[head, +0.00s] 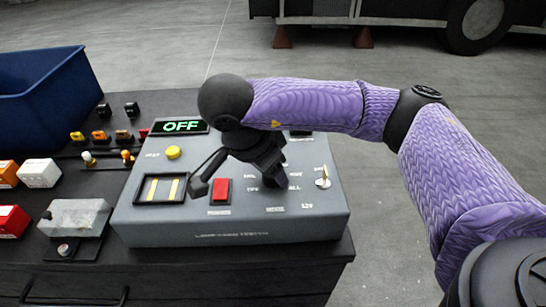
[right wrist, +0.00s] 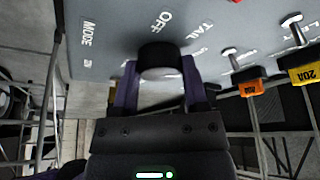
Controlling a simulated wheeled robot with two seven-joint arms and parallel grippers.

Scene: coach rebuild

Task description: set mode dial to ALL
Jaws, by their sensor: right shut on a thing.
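The mode dial (right wrist: 160,56) is a dark knob between the fingertips in the right wrist view, with OFF, TAIL and MODE lettering on the grey panel around it. My right gripper (head: 273,180) reaches down onto the front right part of the grey tester box (head: 270,226). It is shut on the dial, which it hides in the head view; its two purple fingers (right wrist: 160,88) also show in the wrist view. The dial's pointer direction cannot be made out. The green display (head: 180,126) reads OFF. My left gripper is not in view.
A red switch (head: 221,190), a yellow button (head: 173,152), a gauge window (head: 160,189) and a metal toggle (head: 323,178) surround the gripper on the box. Left of it lie fuses, small blocks (head: 39,173) and a blue bin (head: 42,97). Open floor lies to the right.

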